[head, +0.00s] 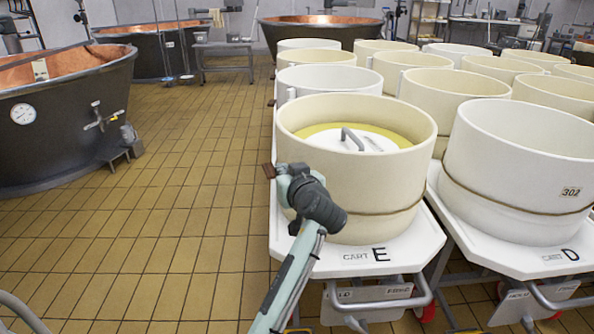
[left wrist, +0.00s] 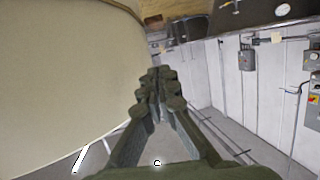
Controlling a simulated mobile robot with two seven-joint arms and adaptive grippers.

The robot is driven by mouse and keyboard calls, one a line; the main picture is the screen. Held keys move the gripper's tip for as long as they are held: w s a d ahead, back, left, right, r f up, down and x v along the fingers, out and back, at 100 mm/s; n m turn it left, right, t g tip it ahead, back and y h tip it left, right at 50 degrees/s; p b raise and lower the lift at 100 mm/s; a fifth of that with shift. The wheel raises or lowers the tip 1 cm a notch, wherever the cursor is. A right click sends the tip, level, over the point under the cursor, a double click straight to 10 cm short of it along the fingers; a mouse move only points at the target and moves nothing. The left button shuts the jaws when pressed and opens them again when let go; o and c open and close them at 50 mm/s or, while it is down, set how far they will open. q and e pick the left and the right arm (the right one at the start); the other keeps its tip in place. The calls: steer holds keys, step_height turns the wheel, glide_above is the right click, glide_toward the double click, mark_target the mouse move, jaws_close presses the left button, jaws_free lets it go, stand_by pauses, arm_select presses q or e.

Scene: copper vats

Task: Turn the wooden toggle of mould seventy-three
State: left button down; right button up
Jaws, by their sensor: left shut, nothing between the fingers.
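A cream round mould (head: 355,170) stands on cart E, with a white lid and handle inside it and a cord around its lower wall. No number is readable on it, so I cannot tell whether it is mould seventy-three. A small brown piece (head: 268,171), possibly the wooden toggle, shows at its left side. My left gripper (head: 284,174) is at that side, close to the brown piece; contact cannot be told. In the left wrist view its fingers (left wrist: 157,82) are shut and empty, beside the pale mould wall (left wrist: 65,80). My right gripper is not in view.
A white mould marked 302 (head: 530,160) stands on cart D, close on the right. Several more moulds stand behind in rows. Copper vats (head: 60,110) stand at the left and back. The tiled floor (head: 190,200) left of the carts is clear.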

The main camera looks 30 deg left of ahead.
arm_select(q)
glide_above(270, 171)
steer(key=s+d, duration=0.2)
steer(key=d, duration=0.1)
steer(key=f, duration=0.1)
step_height(270, 171, down, 5)
steer(key=shift+a+r+p, duration=0.15)
steer(key=shift+p, duration=0.25)
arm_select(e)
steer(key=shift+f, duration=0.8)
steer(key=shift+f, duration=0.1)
